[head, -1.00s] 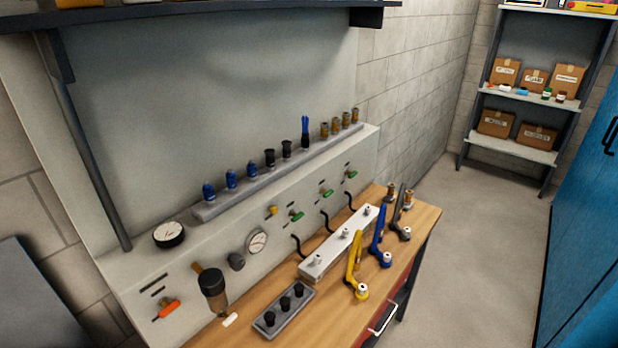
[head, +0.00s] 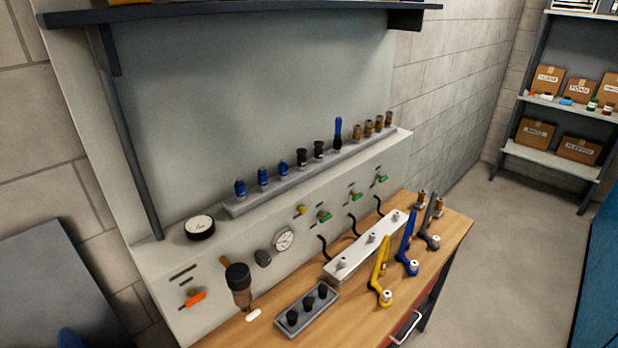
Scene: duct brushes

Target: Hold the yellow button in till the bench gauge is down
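The small yellow button (head: 302,210) sits on the sloped grey front panel, left of a row of green-handled valves. A round white-faced gauge (head: 284,239) is set in the panel below and left of the button. Another round gauge with a black rim (head: 199,227) stands on top of the panel at left. I cannot tell which of the two is the bench gauge, and their needles are too small to read. Neither of my grippers is in view, and nothing touches the button.
A grey tray with black pieces (head: 306,309) and a filter bowl (head: 240,284) are near the front. Open floor (head: 500,255) lies right of the bench.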

